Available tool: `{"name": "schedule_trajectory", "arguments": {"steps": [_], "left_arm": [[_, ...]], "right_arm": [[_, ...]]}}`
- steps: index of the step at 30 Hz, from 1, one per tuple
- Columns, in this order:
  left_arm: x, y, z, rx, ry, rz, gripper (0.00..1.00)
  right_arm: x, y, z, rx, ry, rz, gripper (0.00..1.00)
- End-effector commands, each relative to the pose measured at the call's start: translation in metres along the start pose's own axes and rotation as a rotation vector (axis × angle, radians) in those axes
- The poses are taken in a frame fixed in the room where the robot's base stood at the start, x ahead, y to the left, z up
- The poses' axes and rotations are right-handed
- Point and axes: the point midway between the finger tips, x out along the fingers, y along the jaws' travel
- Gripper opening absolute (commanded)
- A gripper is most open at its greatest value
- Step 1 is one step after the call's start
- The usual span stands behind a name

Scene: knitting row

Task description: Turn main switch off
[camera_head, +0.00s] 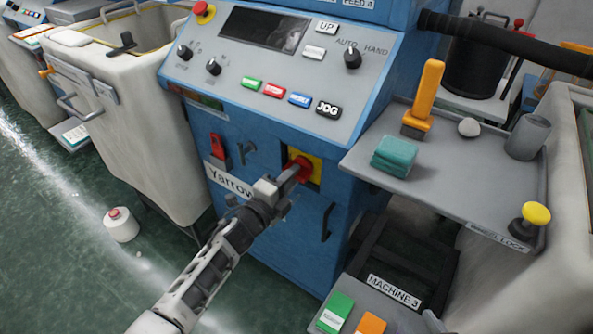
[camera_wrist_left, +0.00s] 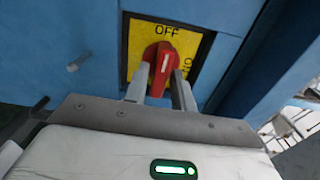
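The main switch is a red rotary knob (camera_wrist_left: 160,70) on a yellow plate (camera_wrist_left: 135,48) marked OFF at the top, with part of another marking at its right edge. Its white pointer line is nearly upright, tilted slightly right, towards OFF. In the head view the knob (camera_head: 300,167) sits low on the blue machine front. My left gripper (camera_head: 288,177) reaches it from the lower left. In the wrist view its two fingers (camera_wrist_left: 161,78) lie on both sides of the knob, close against it. My right gripper is not in view.
Above is a sloped control panel (camera_head: 228,85) with buttons and dials. A red toggle (camera_head: 219,146) sits left of the switch. A grey tray (camera_head: 455,177) with a brush, teal cloths and a cup juts out at right. A pale fabric bin (camera_head: 150,140) stands left.

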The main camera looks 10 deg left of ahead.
Motion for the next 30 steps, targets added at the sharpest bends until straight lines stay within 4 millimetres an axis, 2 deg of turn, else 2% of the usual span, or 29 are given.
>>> {"name": "schedule_trajectory", "arguments": {"steps": [21, 30], "left_arm": [[-0.052, -0.001, 0.001, 0.002, -0.001, 0.0, 0.25], [-0.06, -0.001, 0.001, 0.002, -0.001, -0.001, 0.25]], "right_arm": [[-0.009, -0.003, -0.016, 0.0, 0.0, 0.0, 0.36], [-0.009, -0.003, -0.017, 0.0, 0.0, 0.0, 0.36]]}}
